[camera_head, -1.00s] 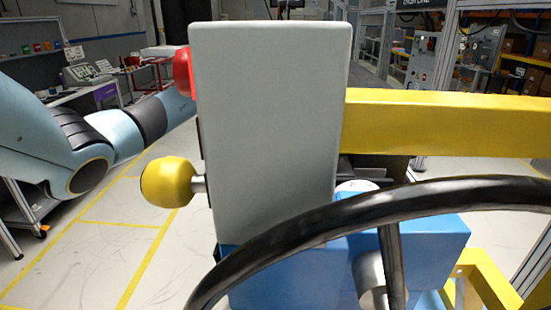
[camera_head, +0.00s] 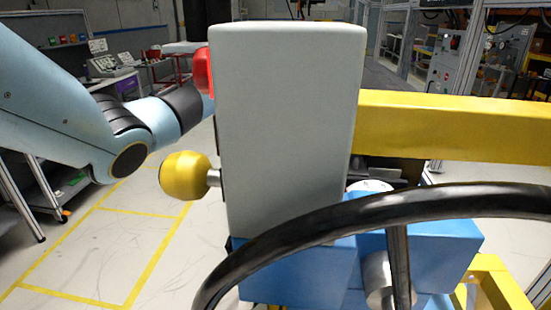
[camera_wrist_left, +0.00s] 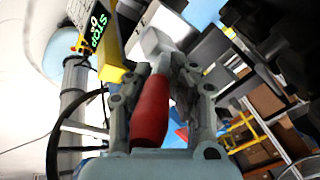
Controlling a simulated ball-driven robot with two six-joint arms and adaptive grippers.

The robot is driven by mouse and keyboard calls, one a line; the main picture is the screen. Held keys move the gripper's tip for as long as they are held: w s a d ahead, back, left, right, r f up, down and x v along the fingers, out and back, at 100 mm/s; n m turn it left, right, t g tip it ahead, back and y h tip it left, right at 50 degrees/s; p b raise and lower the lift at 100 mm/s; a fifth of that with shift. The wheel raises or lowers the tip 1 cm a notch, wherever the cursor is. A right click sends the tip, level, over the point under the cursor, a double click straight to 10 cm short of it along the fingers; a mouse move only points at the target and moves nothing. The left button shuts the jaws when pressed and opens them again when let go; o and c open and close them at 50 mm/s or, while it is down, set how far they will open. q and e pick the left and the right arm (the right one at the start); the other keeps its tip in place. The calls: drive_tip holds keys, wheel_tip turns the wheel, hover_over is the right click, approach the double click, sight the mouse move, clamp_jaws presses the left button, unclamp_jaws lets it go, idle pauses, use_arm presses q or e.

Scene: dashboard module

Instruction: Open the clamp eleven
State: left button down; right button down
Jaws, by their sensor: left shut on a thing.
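A red handle (camera_wrist_left: 150,112) with a pale grey metal end (camera_wrist_left: 157,42) lies between the fingers of my left gripper (camera_wrist_left: 157,78) in the left wrist view. The gripper is shut on this handle. In the head view, part of a red piece (camera_head: 204,72) shows at the left edge of a tall grey block (camera_head: 288,130). My left arm reaches behind this edge, so its gripper is hidden there. No number eleven is legible, and the rest of the clamp is hard to make out. My right gripper is in neither view.
A yellow ball knob (camera_head: 186,175) sticks out left of the grey block. A yellow beam (camera_head: 455,125) runs right. A black steering wheel rim (camera_head: 420,205) crosses in front of blue blocks (camera_head: 450,245). Open floor (camera_head: 110,235) lies to the left.

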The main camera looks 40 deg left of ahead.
use_arm(q)
drive_tip(key=shift+w+d+r, duration=0.25)
drive_tip(key=shift+w+r, duration=0.05)
idle(0.4)
drive_tip(key=c, duration=1.1)
unclamp_jaws()
drive_tip(key=shift+d, duration=0.15)
drive_tip(key=shift+f, duration=0.1)
drive_tip(key=shift+s+f, duration=0.1)
